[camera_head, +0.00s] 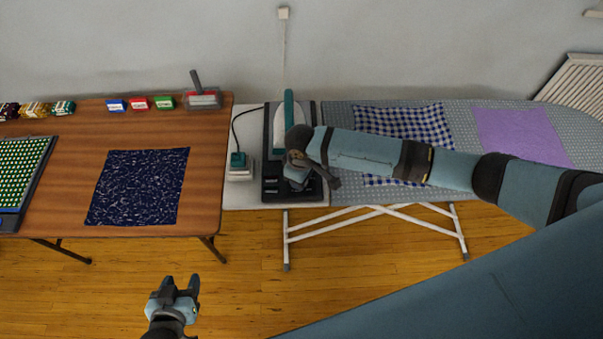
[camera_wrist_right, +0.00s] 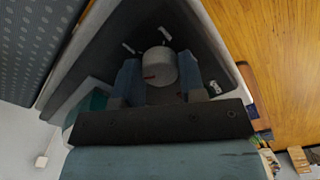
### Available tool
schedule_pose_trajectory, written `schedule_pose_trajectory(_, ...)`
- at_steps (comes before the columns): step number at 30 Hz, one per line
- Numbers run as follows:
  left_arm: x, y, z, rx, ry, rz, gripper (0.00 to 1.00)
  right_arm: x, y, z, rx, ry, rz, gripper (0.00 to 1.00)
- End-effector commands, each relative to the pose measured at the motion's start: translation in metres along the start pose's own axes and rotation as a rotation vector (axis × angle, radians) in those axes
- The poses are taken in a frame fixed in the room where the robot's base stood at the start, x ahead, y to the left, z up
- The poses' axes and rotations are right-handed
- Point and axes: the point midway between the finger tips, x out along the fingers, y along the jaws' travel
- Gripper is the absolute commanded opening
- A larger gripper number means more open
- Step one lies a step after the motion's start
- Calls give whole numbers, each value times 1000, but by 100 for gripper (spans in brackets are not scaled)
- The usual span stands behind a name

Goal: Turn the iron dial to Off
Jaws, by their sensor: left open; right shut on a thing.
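The iron (camera_head: 289,130) has a teal handle and pale body and rests on a black station (camera_head: 269,150) at the left end of the ironing board. My right gripper (camera_head: 297,178) is over the station's near part and hides the dial in the head view. In the right wrist view the dial (camera_wrist_right: 160,62) is a round, light grey knob with a small red mark. It sits between the two blue fingers, which are shut on it. White labels around it are too small to read. My left gripper (camera_head: 174,292) is open and empty above the floor, low in the head view.
A teal plug in a white socket box (camera_head: 241,172) stands left of the station, with a black cord. Blue checked cloth (camera_head: 405,128) and purple cloth (camera_head: 520,135) lie on the board (camera_head: 340,115). A wooden table (camera_head: 205,150) with dark blue fabric is at left.

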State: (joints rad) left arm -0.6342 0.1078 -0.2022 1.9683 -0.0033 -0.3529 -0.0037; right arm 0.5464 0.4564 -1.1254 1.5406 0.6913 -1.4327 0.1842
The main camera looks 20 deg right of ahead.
Motion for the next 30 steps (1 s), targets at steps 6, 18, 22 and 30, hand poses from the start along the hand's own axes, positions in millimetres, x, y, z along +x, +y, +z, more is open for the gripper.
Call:
schedule_pose_trajectory(6, 5, 0, 1, -8, -3, -2, 54, -1, 0, -1, -199, 4, 1, 14)
schedule_pose_trajectory(18, 6, -2, -7, -1, 11, -3, 54, -2, 0, -1, -468, 4, 1, 14)
schedule_pose_trajectory(22, 4, -2, -6, -1, 10, -3, 54, -2, 0, -1, -514, 4, 2, 14)
schedule_pose_trajectory(30, 3, -2, -4, -1, 6, -2, 54, -2, 0, -2, -556, 4, 2, 14)
